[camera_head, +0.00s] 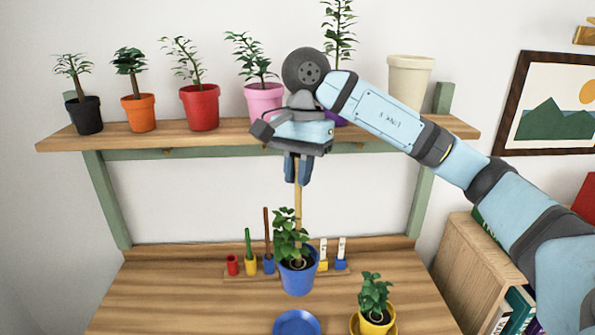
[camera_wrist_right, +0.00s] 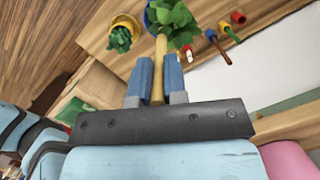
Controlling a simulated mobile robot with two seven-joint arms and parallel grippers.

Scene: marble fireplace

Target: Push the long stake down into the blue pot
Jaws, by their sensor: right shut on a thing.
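The blue pot (camera_head: 297,277) stands on the wooden table (camera_head: 180,300) and holds a leafy green plant (camera_head: 287,237). My right gripper (camera_head: 297,182) is above the pot, fingers pointing down, shut on the long stake (camera_head: 298,207). The stake is upright and thin, light wood; its lower end is hidden by the leaves, so I cannot tell how deep it sits. In the right wrist view the stake (camera_wrist_right: 160,65) runs between the two blue fingers (camera_wrist_right: 159,82) toward the plant (camera_wrist_right: 176,18). My left gripper is not in view.
A blue saucer (camera_head: 297,323) lies in front of the pot. A yellow pot (camera_head: 374,316) with a plant stands to its right. Behind is a rack (camera_head: 230,273) with small tools and labels. A shelf (camera_head: 160,140) with several potted plants is close behind my right gripper.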

